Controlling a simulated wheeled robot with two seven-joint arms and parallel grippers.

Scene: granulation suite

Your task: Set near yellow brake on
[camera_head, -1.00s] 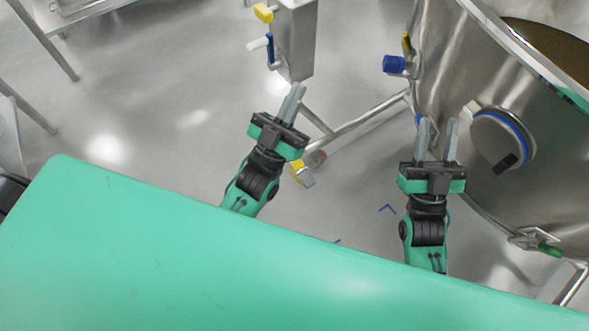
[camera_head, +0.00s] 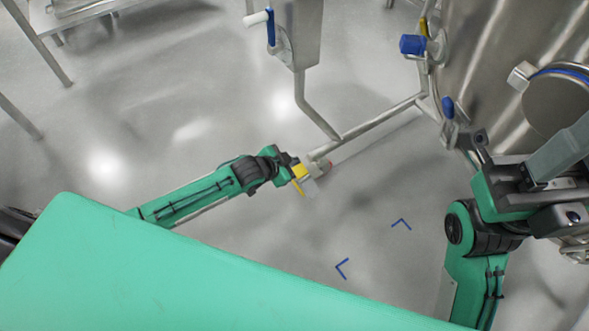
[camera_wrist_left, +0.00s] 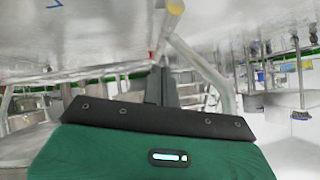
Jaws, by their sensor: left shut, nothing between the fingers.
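The near yellow brake (camera_head: 300,171) is a small yellow tab on a caster (camera_head: 310,188) at the near end of a steel floor frame. In the head view my left gripper (camera_head: 292,160) is right beside it, on its left; its fingers are mostly hidden, and I cannot tell whether they touch the tab. In the left wrist view the gripper's grey fingers (camera_wrist_left: 161,80) are together and empty. A yellow piece (camera_wrist_left: 175,6) shows above them at the top edge. My right gripper (camera_head: 530,165) is at the right, before the steel vessel; its finger gap is unclear.
The steel frame tube (camera_head: 375,118) runs from the caster to the large steel vessel (camera_head: 480,60). A steel post (camera_head: 307,40) with a blue-and-white handle (camera_head: 264,18) stands behind. Blue floor marks (camera_head: 401,223) lie nearer.

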